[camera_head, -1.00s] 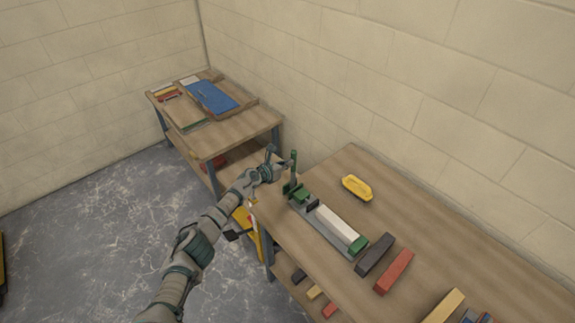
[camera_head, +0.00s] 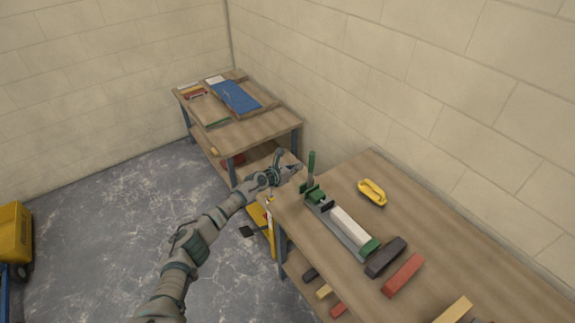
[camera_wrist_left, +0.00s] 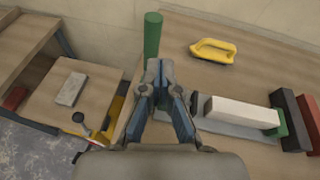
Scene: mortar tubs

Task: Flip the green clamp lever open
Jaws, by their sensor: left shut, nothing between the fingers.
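In the left wrist view the lever (camera_wrist_left: 152,36) rises just beyond my fingertips. A white bar (camera_head: 350,226) lies along the fixture, with a green end block (camera_head: 370,247) at its far right end. My left gripper (camera_head: 298,169) is shut and empty, just left of the lever. In the left wrist view its fingertips (camera_wrist_left: 160,68) are together and overlap the lever's lower part; I cannot tell whether they touch it. My right gripper is not in view.
A yellow-handled float (camera_head: 372,192) lies behind the fixture. A dark block (camera_head: 385,257) and a red block (camera_head: 403,275) lie to its right. A second bench (camera_head: 255,131) with a blue board (camera_head: 236,97) stands at the back left. The bench top behind the float is clear.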

